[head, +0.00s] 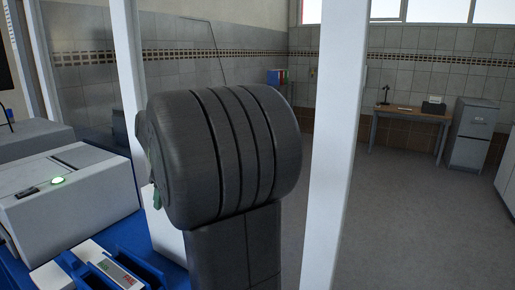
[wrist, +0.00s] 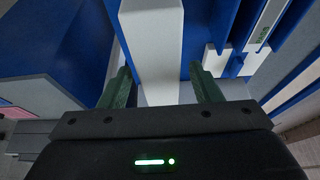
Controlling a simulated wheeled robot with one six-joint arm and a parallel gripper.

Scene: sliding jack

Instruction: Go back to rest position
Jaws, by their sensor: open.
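My gripper (wrist: 163,80) shows in the wrist view with its two green fingers apart. A pale white bar (wrist: 152,40) shows between and ahead of the fingers; I cannot tell whether it lies within their reach. No object is visibly gripped. In the head view my large dark arm link fills the middle and hides most of the gripper; only bits of green show at its left edge.
A white machine (head: 65,195) with a lit green button stands at left on a blue surface (head: 110,238). Blue holders (head: 120,268) sit at its front. A white post (head: 332,140) rises right of my arm.

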